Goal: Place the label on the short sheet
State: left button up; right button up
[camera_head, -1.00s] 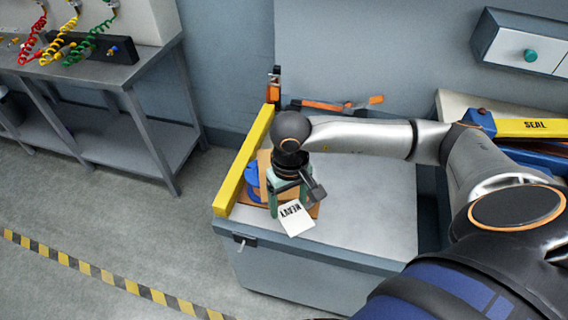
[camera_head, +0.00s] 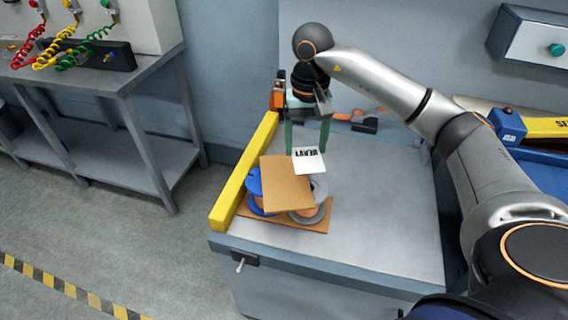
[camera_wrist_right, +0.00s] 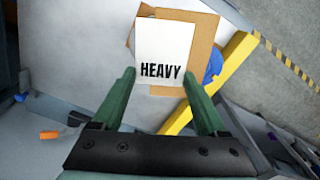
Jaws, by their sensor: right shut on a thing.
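The label, a white card reading HEAVY (camera_head: 309,161), is held between the green fingers of my right gripper (camera_head: 306,150). In the right wrist view the label (camera_wrist_right: 165,45) sits between and beyond the fingertips (camera_wrist_right: 159,74). A brown cardboard sheet (camera_head: 286,185), apparently the short sheet, rests on top of a blue spool (camera_head: 254,184) and a grey-flanged spool (camera_head: 319,187). The label is at this sheet's far right corner in the head view; the height gap cannot be told. A longer brown sheet (camera_head: 290,225) lies under the spools. My left gripper is not in view.
A yellow bar (camera_head: 244,172) runs along the left edge of the grey bench top (camera_head: 385,220). Orange-handled tools (camera_head: 350,117) lie at the back near the wall. The bench's right part is clear. A blue box with a yellow SEAL bar (camera_head: 540,125) stands right.

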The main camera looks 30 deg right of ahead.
send_over(284, 172)
notch_tip(284, 172, down, 6)
jog(key=shift+f, duration=0.1)
notch_tip(284, 172, down, 3)
jog(key=shift+f, duration=0.1)
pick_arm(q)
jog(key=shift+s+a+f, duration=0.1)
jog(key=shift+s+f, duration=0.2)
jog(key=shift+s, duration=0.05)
